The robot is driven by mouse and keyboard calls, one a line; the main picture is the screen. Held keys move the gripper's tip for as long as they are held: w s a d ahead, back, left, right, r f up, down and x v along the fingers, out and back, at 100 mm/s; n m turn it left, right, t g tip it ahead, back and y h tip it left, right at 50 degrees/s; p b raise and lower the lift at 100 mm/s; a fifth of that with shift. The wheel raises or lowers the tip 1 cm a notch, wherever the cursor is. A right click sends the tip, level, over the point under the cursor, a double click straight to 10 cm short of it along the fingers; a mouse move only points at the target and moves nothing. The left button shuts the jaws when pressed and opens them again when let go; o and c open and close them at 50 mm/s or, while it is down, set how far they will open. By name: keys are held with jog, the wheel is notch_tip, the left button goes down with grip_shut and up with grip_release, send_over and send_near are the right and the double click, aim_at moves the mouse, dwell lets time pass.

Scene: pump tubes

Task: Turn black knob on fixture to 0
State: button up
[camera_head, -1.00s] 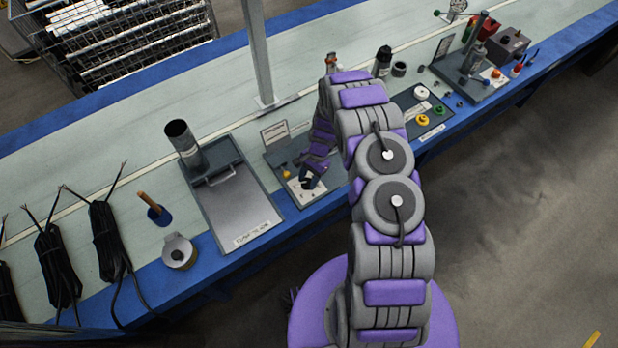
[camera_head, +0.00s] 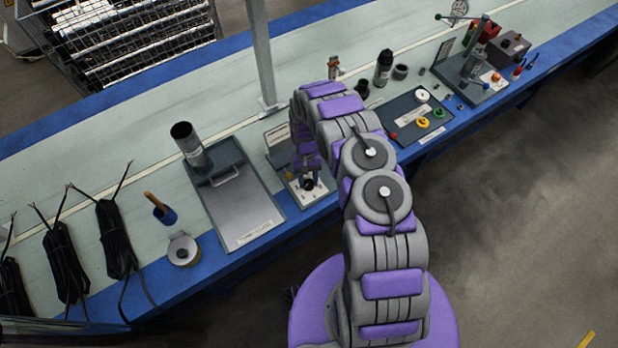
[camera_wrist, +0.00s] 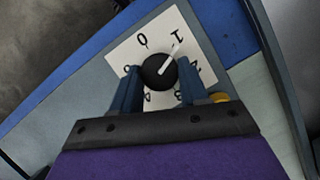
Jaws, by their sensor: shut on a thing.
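The black knob (camera_wrist: 157,72) sits on a white dial plate (camera_wrist: 143,45) with printed numbers. In the wrist view its white pointer line aims up and right, toward the 1; the 0 is printed to the upper left of that. My gripper (camera_wrist: 160,82) has one dark blue finger on each side of the knob and is shut on it. In the head view my gripper (camera_head: 308,180) points down at the knob on the small grey fixture (camera_head: 277,164). The fingers partly cover the lower numbers of the dial.
A yellow knob (camera_wrist: 219,97) is close to the right finger. A grey tray with a metal plate (camera_head: 235,205) stands left of the fixture. A dark panel with coloured knobs (camera_head: 412,118) is to the right. A metal post (camera_head: 257,55) rises behind.

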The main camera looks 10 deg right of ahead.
jog(key=n+h, duration=0.1)
jog(key=n, duration=0.1)
jog(key=n+h+p, duration=0.1)
jog(key=n, duration=0.4)
jog(key=shift+s+a+h, duration=0.25)
jog(key=shift+h, duration=0.15)
jog(key=n+t, duration=0.1)
jog(key=n, duration=0.2)
jog(key=shift+s+h+p, duration=0.15)
jog(key=shift+h+p, duration=0.2)
jog(key=shift+h, duration=0.05)
jog(key=shift+n+t+h, duration=0.4)
jog(key=shift+n+t, duration=0.2)
jog(key=shift+n, duration=1.4)
jog(key=o, duration=1.1)
jog(key=shift+c, duration=0.2)
